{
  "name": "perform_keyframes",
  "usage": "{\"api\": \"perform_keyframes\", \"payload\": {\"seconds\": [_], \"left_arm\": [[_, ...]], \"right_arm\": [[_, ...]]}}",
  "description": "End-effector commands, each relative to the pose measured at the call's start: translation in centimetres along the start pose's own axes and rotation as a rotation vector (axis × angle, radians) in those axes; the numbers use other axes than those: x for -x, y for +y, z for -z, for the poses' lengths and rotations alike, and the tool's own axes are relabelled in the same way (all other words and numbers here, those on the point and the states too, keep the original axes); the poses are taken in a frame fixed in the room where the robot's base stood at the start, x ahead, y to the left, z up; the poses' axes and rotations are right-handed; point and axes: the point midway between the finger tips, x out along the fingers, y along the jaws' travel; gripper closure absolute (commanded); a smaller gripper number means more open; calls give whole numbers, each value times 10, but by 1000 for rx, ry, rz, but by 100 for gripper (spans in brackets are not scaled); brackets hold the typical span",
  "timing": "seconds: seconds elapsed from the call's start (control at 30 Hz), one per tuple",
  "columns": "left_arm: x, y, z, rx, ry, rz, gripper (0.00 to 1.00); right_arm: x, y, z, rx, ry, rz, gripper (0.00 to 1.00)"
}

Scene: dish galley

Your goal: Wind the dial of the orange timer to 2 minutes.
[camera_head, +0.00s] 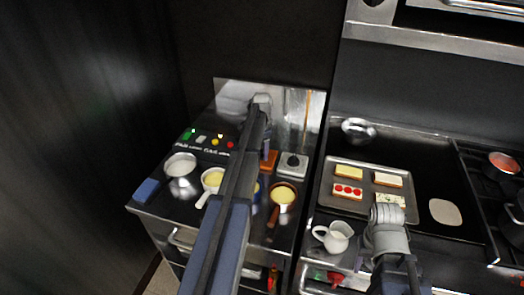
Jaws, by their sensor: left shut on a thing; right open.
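The orange timer (269,161) stands on the steel counter at the left. My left forearm crosses in front of it, so only its right part shows and its dial and reading are hidden. My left gripper (265,146) points down at the top of this timer and is shut, apparently on the dial; the contact itself is hidden. A grey timer (292,167) with a dark dial stands just right of the orange one. My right gripper (388,216) is open above the front right part of the baking tray; its fingertips are hard to make out.
Several pans and bowls, including a steel pot (181,167) and a brown-handled pan (284,196), crowd the left counter. A labelled panel (206,140) is behind. A tray (327,192) of bread slices, a white jug (336,237) and a steel bowl (358,130) are right.

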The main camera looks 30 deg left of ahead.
Motion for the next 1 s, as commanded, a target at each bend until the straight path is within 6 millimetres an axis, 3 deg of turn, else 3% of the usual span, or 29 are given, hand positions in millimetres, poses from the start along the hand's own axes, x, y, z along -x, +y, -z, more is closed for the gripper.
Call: {"api": "perform_keyframes", "payload": {"seconds": [0.17,0.5,0.77,0.8,1.0], "left_arm": [[0,0,0,0,0,0,94],[0,0,0,158,0,0,94],[0,0,0,164,0,0,94],[0,0,0,164,0,0,37],[0,0,0,164,0,0,14]], "right_arm": [[0,0,0,0,0,0,50],[0,0,0,0,0,0,50],[0,0,0,0,0,0,50],[0,0,0,0,0,0,50],[0,0,0,0,0,0,50]]}}
